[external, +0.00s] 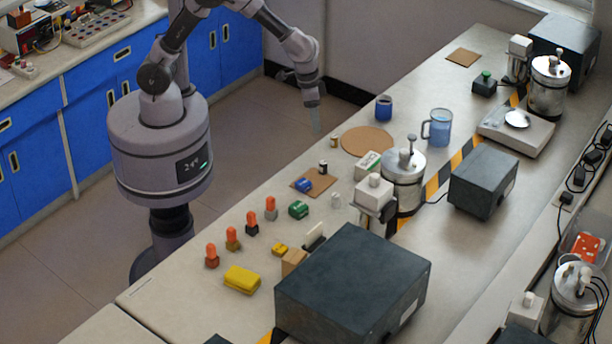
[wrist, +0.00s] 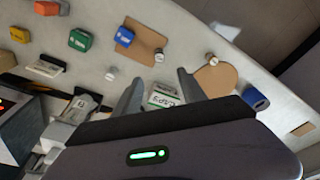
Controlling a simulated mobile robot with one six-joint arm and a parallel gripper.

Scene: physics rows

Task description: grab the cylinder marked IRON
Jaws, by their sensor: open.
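Three small cylinders stand on the bench, and I cannot read IRON on any of them. One with a dark top (external: 323,167) stands at the corner of a square cork mat; it also shows in the wrist view (wrist: 159,56). A pale one (external: 335,200) stands off the mat, also in the wrist view (wrist: 111,73). A brownish one (external: 334,141) stands by the round cork mat, also in the wrist view (wrist: 212,58). My gripper (external: 314,116) is open and empty, raised beyond the bench edge; its fingers show in the wrist view (wrist: 160,77).
A blue block (external: 303,185) lies on the square mat (external: 318,180), a green block (external: 298,209) beside it. A labelled box (external: 368,164), metal canister (external: 404,172) and large dark box (external: 352,285) stand nearby. The round mat (external: 367,142) is bare.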

